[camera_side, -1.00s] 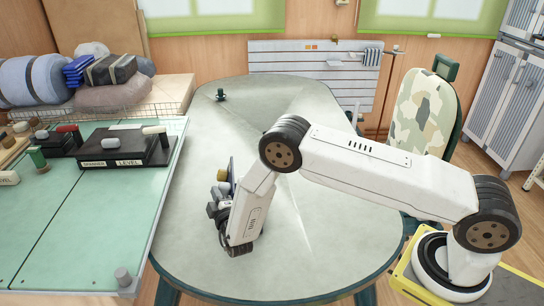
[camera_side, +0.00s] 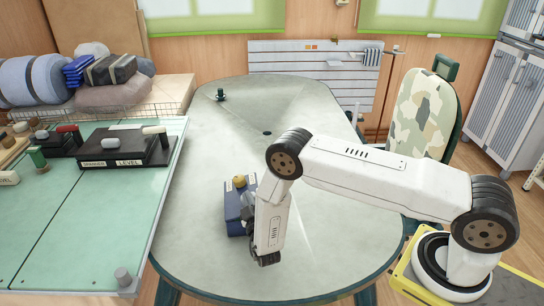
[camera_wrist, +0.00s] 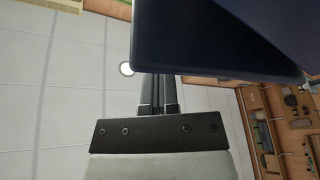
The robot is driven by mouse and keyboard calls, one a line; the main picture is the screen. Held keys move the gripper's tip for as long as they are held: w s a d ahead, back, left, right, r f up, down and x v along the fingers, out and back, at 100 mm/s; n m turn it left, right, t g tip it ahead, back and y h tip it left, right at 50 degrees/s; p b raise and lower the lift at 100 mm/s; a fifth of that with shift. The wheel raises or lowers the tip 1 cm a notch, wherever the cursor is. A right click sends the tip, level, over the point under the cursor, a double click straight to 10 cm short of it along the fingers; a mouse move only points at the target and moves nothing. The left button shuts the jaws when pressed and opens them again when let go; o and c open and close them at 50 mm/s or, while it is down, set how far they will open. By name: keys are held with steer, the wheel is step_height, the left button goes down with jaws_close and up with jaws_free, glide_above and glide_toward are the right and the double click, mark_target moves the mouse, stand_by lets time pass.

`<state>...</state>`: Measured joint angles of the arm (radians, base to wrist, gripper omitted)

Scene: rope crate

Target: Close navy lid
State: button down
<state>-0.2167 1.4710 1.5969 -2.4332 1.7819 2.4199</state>
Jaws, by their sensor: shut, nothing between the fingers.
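A navy box with its navy lid (camera_side: 234,206) stands on the table, left of my wrist in the side view. No upright panel shows above it now; a yellowish round part (camera_side: 240,181) shows at its back edge. My wrist hides its right side, so I cannot tell whether the lid is fully down. In the wrist view a dark navy panel (camera_wrist: 220,40) fills the upper right. My gripper (camera_wrist: 158,80) is shut and empty, its fingers close together at the panel's lower edge. Contact is unclear. In the side view my arm hides the fingertips.
The rounded grey table (camera_side: 330,230) is mostly clear around the box. A small dark green item (camera_side: 221,95) stands at its far end. A green-topped bench (camera_side: 75,220) with a black switch box (camera_side: 125,150) borders it on the left.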

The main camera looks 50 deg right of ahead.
steer(key=shift+s+d+f, duration=0.3)
steer(key=shift+d+f, duration=0.05)
steer(key=shift+f, duration=0.2)
steer(key=shift+s+d+f, duration=0.25)
steer(key=shift+d+f, duration=0.05)
steer(key=shift+f, duration=0.25)
steer(key=shift+r, duration=0.25)
steer(key=shift+r, duration=1.6)
steer(key=shift+a+r, duration=0.15)
steer(key=shift+r, duration=0.1)
steer(key=w+a+f+v, duration=0.1)
steer(key=v, duration=0.8)
steer(key=shift+s+a, duration=0.25)
steer(key=shift+a, duration=0.1)
